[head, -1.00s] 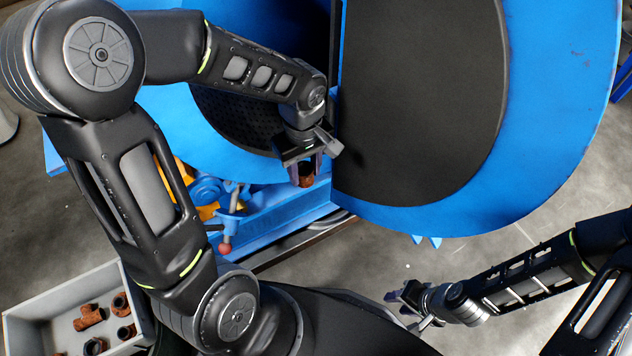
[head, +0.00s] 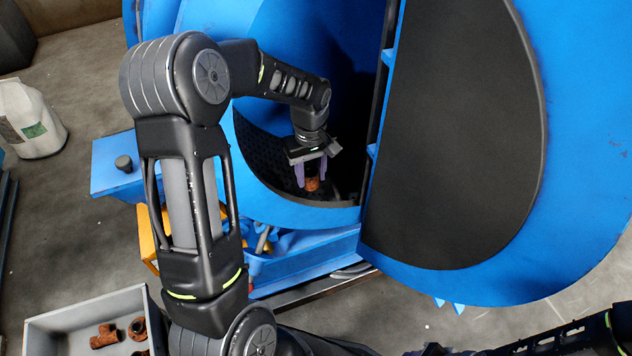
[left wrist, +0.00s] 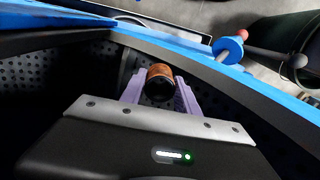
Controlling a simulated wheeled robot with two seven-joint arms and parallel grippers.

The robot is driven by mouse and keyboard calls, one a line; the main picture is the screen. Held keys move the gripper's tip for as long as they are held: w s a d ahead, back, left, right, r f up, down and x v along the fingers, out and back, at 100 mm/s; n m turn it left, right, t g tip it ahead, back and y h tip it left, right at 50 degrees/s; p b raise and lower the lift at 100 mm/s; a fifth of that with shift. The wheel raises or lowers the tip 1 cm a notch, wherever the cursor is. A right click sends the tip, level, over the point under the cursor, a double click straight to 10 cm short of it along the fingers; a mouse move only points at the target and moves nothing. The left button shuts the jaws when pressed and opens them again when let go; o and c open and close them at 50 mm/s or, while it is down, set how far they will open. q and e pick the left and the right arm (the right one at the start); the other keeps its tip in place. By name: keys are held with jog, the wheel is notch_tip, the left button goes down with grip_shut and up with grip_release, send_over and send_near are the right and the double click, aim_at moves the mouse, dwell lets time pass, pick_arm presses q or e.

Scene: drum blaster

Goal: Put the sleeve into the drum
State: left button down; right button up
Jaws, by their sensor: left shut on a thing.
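The sleeve (head: 313,184) is a short rusty-brown pipe piece. My left gripper (head: 311,176) is shut on it and holds it inside the opening of the blue drum (head: 285,212), just behind the front rim. In the left wrist view the sleeve (left wrist: 160,82) sits between the purple fingers (left wrist: 158,92), its dark open end facing the camera. The perforated dark drum floor (head: 262,150) lies around and below the gripper. I cannot tell the exact gap between sleeve and floor. My right gripper is not clearly visible; only part of that arm shows at bottom right.
The big blue door with a dark inner panel (head: 455,130) stands open on the right. A grey bin (head: 50,325) with several rusty fittings stands at bottom left. A white sack (head: 32,120) is on the floor at left. The drum's rim (left wrist: 225,75) runs close beside the gripper.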

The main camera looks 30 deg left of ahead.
pick_arm(q)
jog(key=shift+w+a, duration=0.1)
jog(key=shift+a, duration=0.05)
jog(key=c, duration=0.8)
grip_release()
jog(key=shift+r, duration=0.1)
notch_tip(320, 180, up, 8)
jog(key=shift+f+p, duration=0.15)
jog(key=shift+p, duration=0.65)
